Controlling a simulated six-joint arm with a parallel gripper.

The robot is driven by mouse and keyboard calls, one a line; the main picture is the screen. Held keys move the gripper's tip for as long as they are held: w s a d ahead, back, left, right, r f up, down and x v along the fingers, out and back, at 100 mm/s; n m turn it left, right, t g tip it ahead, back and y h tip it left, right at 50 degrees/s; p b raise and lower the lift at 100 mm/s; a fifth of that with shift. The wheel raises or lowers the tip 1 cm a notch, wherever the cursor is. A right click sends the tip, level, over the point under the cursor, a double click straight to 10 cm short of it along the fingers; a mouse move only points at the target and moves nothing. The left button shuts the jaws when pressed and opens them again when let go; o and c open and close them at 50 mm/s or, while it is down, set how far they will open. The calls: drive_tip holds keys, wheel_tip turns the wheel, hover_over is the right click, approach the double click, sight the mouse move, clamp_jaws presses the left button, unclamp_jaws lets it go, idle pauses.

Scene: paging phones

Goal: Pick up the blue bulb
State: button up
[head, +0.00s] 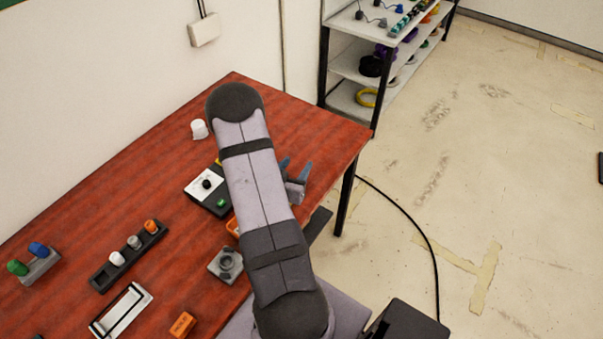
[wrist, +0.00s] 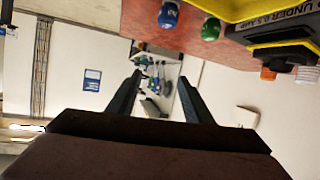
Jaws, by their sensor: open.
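The blue bulb (head: 38,248) sits upright in a grey holder (head: 40,268) at the table's far left in the head view, beside a green bulb (head: 17,267). The head view shows my gripper (head: 295,167) by the table's right part, far from the bulb, with its fingers apart and nothing seen between them. In the wrist view, the open fingers (wrist: 160,77) frame the distant room. A blue bulb (wrist: 169,14) and a green one (wrist: 211,28) show at that view's top edge, outside the fingers.
A black rack (head: 103,280) holds white, grey and orange bulbs. A meter box (head: 203,186), a grey socket block (head: 226,264), an orange block (head: 182,325) and a metal-framed tray (head: 121,310) stand on the red table (head: 300,121). A stocked shelf (head: 345,66) stands behind.

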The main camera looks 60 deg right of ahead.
drive_tip(key=shift+n+t+y, duration=0.3)
drive_tip(key=shift+t+y, duration=0.2)
drive_tip(key=a+f+b, duration=0.1)
drive_tip(key=f, duration=0.1)
drive_tip(key=s+f+b, duration=0.1)
drive_tip(key=f, duration=0.2)
drive_tip(key=s+a+f+b, duration=0.1)
drive_tip(key=f+b, duration=0.1)
drive_tip(key=shift+a+f, duration=0.3)
drive_tip(key=shift+f, duration=0.05)
drive_tip(key=shift+s+a+f+b, duration=0.1)
drive_tip(key=shift+a+f+b, duration=0.15)
drive_tip(key=shift+b, duration=0.05)
drive_tip(key=shift+p+x, duration=1)
drive_tip(key=shift+x, duration=0.55)
drive_tip(key=shift+p+x, duration=0.95)
drive_tip(key=shift+x, duration=1.2)
drive_tip(key=shift+r, duration=0.1)
drive_tip(key=shift+c, duration=0.3)
drive_tip(key=c, duration=1.1)
drive_tip(key=shift+o, duration=0.2)
drive_tip(key=shift+r, duration=0.25)
